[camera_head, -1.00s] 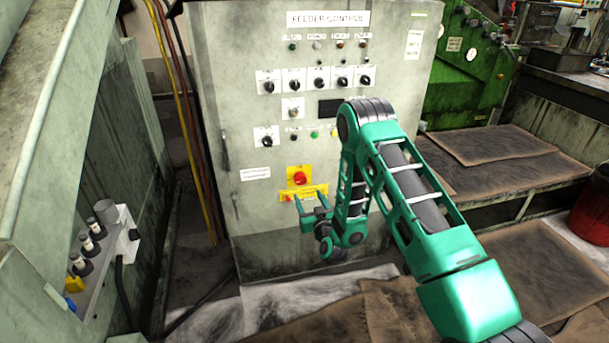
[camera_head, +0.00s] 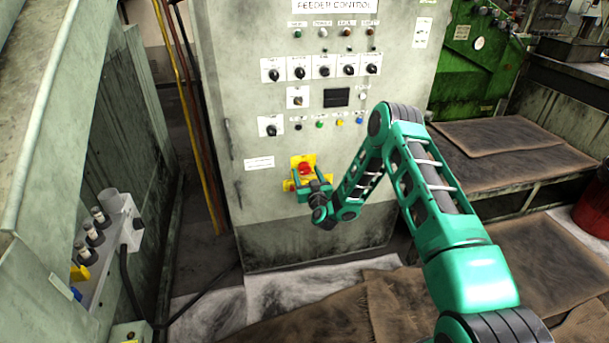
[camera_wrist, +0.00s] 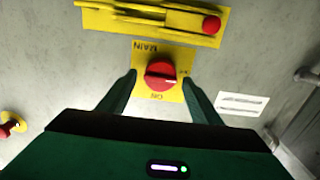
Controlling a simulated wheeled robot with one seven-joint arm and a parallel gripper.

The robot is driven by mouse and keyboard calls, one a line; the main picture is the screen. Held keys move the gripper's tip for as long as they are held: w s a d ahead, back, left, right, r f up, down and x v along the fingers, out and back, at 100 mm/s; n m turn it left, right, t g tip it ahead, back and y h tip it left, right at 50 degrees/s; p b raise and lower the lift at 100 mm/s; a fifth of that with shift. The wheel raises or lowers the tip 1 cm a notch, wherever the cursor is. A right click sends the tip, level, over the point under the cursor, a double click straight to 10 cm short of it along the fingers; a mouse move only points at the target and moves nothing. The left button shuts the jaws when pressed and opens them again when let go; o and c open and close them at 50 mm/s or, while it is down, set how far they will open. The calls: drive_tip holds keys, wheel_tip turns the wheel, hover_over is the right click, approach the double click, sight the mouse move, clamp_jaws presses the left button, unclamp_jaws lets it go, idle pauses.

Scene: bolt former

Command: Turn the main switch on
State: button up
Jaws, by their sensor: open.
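The main switch, a red rotary knob (camera_head: 305,168) on a yellow plate, sits low on the front of the grey feeder control cabinet. In the wrist view the knob (camera_wrist: 160,75) is in the middle, with upside-down "MAIN" and "ON" lettering on its plate. I cannot clearly tell its turned position. My gripper (camera_head: 308,183) is open in front of the plate. In the wrist view its two fingers (camera_wrist: 160,79) stand on either side of the knob, with visible gaps; whether the tips reach its depth is unclear.
A second yellow plate (camera_wrist: 150,18) with bars and a red knob is beyond the switch in the wrist view. Another red button (camera_wrist: 8,128) shows at left. Selector knobs (camera_head: 324,71) and coloured buttons (camera_head: 340,122) are higher on the cabinet (camera_head: 240,60).

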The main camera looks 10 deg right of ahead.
drive_tip(key=shift+w, duration=0.35)
